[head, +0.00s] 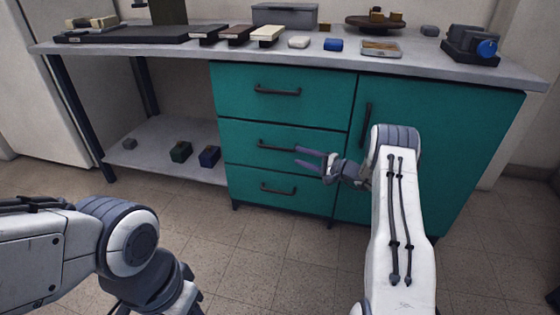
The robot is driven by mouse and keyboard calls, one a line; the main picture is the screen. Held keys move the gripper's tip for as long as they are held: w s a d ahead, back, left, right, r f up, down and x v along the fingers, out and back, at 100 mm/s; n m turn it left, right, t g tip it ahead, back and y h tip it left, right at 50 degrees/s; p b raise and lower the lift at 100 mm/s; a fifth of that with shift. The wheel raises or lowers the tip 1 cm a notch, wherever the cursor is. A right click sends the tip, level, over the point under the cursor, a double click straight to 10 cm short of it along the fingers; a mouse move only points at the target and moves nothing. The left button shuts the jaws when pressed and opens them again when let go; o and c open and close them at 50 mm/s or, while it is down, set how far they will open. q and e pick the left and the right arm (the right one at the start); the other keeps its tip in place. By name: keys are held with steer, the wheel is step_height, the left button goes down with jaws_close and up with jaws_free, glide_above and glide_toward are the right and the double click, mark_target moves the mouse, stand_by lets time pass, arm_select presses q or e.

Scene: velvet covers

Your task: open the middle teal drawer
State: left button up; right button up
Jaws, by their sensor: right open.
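The middle teal drawer (245,133) is in the left part of the cabinet, between an upper and a lower teal drawer, and looks closed. Its dark bar handle (272,146) runs across its front. My right gripper (297,156) is open, its fingers pointing left near the right end of that handle. Whether a finger touches the handle, I cannot tell. My left arm is at the lower left, and its gripper's fingers are not visible.
The upper drawer (235,85) and lower drawer (245,187) look shut. A teal door (430,130) stands on the right. The grey worktop (350,63) holds several small items and boxes. A low shelf (155,160) at left bears several small blocks. Tiled floor is free in front.

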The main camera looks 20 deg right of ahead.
mark_target(282, 149)
steer(key=b+x, duration=0.3)
steer(key=x, duration=0.6)
steer(key=shift+d+f+b, duration=0.15)
steer(key=shift+b, duration=0.25)
steer(key=shift+w+a, duration=0.35)
steer(key=shift+w, duration=0.2)
jaws_close()
steer(key=shift+d, duration=0.1)
stand_by(0.3)
